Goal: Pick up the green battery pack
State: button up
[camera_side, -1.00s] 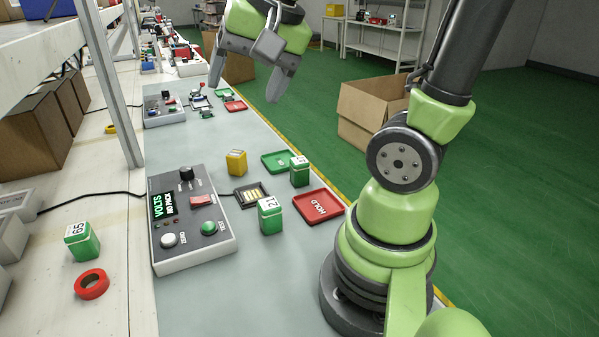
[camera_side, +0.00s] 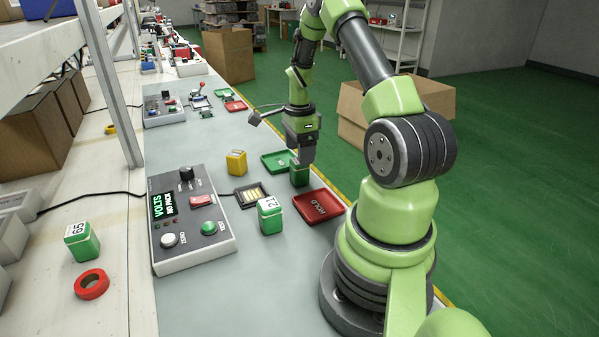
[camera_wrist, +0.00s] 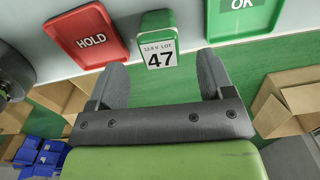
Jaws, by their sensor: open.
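A green battery pack with a white label reading 47 (camera_wrist: 158,38) shows in the wrist view, just ahead of and between my fingertips. In the side view this green pack (camera_side: 299,178) stands upright between the green OK tray and the red HOLD tray. My gripper (camera_side: 303,158) points down right over it and hides its top. In the wrist view my gripper (camera_wrist: 162,66) is open, with a finger on each side of the pack's line and visible gaps. Another green pack marked 21 (camera_side: 270,217) stands nearer the tester, and one marked 65 (camera_side: 82,243) stands at the left.
The red HOLD tray (camera_side: 319,206) and green OK tray (camera_side: 272,163) flank the pack closely. A yellow pack (camera_side: 236,163), a black contact cradle (camera_side: 250,196) and the voltage tester (camera_side: 191,226) stand to the left. A red tape roll (camera_side: 91,285) lies at the front left.

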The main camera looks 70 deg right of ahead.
aim_at(300, 172)
notch_tip(300, 172, down, 7)
dwell(0.4)
jog(key=shift+c, duration=0.2)
jog(key=c, duration=1.1)
